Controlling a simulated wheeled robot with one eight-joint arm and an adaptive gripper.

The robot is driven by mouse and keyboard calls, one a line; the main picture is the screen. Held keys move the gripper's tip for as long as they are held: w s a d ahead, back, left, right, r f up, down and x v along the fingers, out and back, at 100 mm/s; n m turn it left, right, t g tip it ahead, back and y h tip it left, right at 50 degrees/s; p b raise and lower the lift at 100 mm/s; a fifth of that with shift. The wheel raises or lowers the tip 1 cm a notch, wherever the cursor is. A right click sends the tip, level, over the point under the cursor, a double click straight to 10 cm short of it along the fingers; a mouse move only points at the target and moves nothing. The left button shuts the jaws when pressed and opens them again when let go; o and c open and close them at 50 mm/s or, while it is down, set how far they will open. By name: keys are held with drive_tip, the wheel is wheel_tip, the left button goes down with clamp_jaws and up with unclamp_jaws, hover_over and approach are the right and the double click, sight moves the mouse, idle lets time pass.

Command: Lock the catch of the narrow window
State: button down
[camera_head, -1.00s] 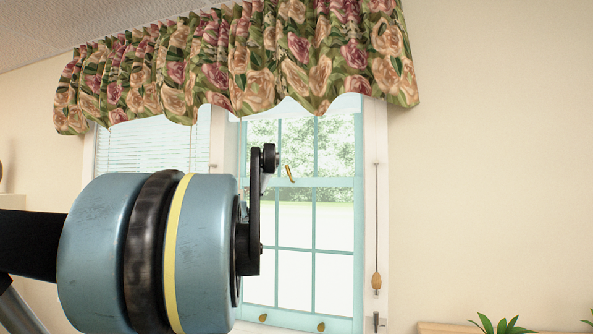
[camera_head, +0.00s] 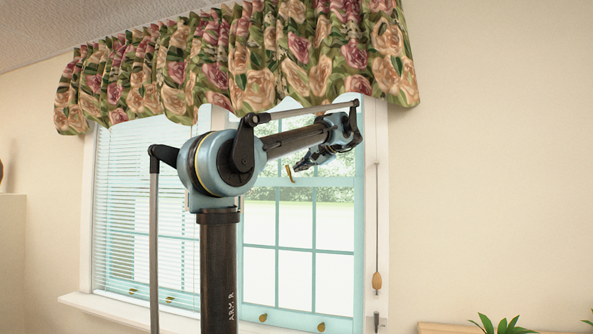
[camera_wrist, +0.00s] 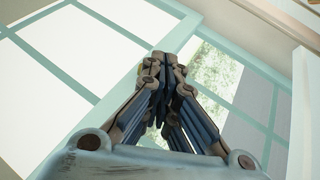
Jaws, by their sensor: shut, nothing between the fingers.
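In the wrist view the shut fingers (camera_wrist: 164,58) point at the teal sash rail (camera_wrist: 128,82). The catch cannot be made out there; the fingers may hide it.
A wider window with blinds (camera_head: 125,200) is at the left. A floral valance (camera_head: 240,60) hangs above my arm. A cord with a wooden pull (camera_head: 377,281) hangs right of the narrow window. Brass sash lifts (camera_head: 321,327) sit low. A plant (camera_head: 502,326) stands at the lower right.

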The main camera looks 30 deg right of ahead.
sight(290, 173)
drive_tip(key=s+d+r+m+t+h, duration=0.1)
drive_tip(key=s+d+r, duration=0.2)
drive_tip(key=d+r, duration=0.2)
drive_tip(key=d, duration=0.2)
drive_tip(key=shift+s+d, duration=0.25)
drive_tip(key=shift+d, duration=0.1)
drive_tip(key=a+x, duration=0.2)
drive_tip(key=x, duration=1.1)
drive_tip(key=shift+s+a, duration=0.15)
drive_tip(key=shift+a, duration=0.1)
